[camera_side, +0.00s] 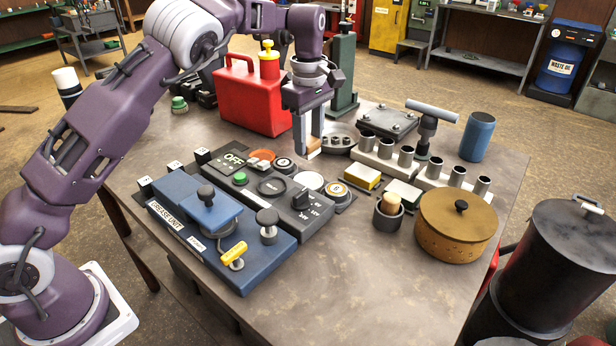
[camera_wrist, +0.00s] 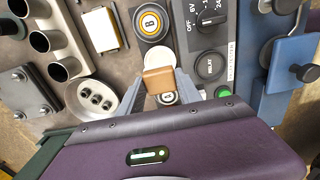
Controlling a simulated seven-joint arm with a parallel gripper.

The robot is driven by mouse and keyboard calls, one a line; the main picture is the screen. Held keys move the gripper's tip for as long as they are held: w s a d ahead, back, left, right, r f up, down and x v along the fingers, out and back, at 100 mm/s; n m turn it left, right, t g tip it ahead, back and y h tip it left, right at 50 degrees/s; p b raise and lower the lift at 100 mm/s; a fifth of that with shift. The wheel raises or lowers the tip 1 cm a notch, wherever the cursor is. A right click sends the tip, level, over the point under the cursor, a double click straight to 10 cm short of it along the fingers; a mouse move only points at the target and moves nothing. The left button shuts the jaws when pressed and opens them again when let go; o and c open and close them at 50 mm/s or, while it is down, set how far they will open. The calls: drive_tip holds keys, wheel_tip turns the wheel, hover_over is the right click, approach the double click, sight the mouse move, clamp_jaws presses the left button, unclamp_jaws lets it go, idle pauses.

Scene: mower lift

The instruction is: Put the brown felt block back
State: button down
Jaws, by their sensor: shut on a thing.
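My gripper (camera_side: 306,150) points down over the far part of the table, behind the dark control box. In the wrist view its fingers (camera_wrist: 158,84) are shut on the brown felt block (camera_wrist: 158,79). The block's tan top and darker front edge show between the fingertips. In the side view only a small brown part of the block (camera_side: 314,151) shows by the fingers. It is close above the button row at the box's far end; I cannot tell whether it touches anything.
The dark control box (camera_side: 270,187) and blue grease unit (camera_side: 184,222) stand in front. A red can (camera_side: 243,98) stands at the left behind.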

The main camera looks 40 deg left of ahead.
sight(308, 140)
wheel_tip(308, 140, down, 8)
drive_tip(key=shift+r, duration=0.15)
drive_tip(key=c, duration=1.1)
unclamp_jaws()
wheel_tip(308, 140, up, 12)
drive_tip(key=shift+a+r, duration=0.1)
